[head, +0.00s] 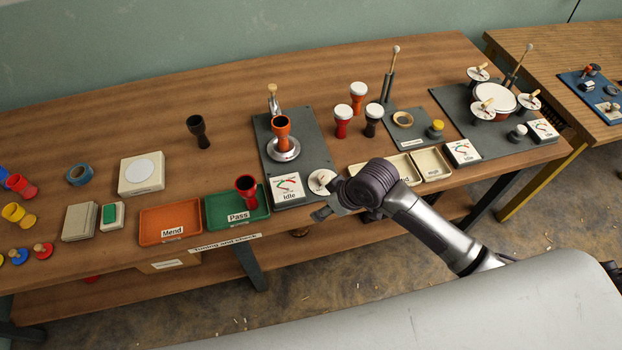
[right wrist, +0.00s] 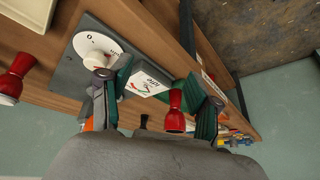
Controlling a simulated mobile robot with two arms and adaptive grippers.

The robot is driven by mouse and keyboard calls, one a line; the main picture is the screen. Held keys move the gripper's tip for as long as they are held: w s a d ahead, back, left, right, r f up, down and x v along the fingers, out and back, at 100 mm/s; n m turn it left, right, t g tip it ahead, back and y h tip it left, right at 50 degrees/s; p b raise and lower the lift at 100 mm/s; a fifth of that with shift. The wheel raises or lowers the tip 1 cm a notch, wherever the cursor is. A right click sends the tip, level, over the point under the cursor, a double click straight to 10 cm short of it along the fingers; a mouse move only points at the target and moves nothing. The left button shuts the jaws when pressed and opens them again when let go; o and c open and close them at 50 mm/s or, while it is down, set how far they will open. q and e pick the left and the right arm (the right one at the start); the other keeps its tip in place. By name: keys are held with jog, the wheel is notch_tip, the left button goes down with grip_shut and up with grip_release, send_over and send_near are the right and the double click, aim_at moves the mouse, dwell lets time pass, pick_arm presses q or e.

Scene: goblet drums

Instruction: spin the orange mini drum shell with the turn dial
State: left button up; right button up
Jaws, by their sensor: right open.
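The orange mini drum shell (head: 282,132) stands upright on a round silver turntable (head: 284,153) on a dark grey base plate (head: 312,138). A white turn dial (head: 318,186) with a pale knob sits at the plate's front right corner; it also shows in the right wrist view (right wrist: 88,42). A gauge card (head: 287,187) beside the dial reads "Idle". My right gripper (head: 334,208) is open and empty, just in front of the dial. In the right wrist view its fingers (right wrist: 160,88) are apart, the dial beyond the left finger. My left gripper is not in view.
A green "Pass" tray (head: 222,219) holding a red shell (head: 246,190) and an orange "Mend" tray (head: 154,237) lie left of the plate. Cream bins (head: 432,164) stand right of the gripper. Several small drums (head: 358,92) stand behind. The table's front edge is close.

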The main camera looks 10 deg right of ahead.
notch_tip(320, 180, up, 4)
jog(key=w+f+n, duration=0.1)
jog(key=w, duration=0.1)
send_near(324, 176)
jog(key=shift+g+h, duration=0.3)
jog(key=shift+h, duration=0.1)
jog(key=x, duration=0.2)
jog(key=p+x, duration=0.1)
jog(key=x, duration=0.4)
jog(key=shift+w+a+r+p, duration=0.1)
jog(key=shift+w+a+p, duration=0.15)
jog(key=shift+a+p, duration=0.15)
jog(key=shift+x, duration=0.9)
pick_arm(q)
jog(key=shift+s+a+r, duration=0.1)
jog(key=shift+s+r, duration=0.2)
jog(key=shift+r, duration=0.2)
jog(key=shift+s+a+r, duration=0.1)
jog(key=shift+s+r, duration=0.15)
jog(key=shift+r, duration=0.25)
pick_arm(e)
jog(key=shift+d, duration=0.15)
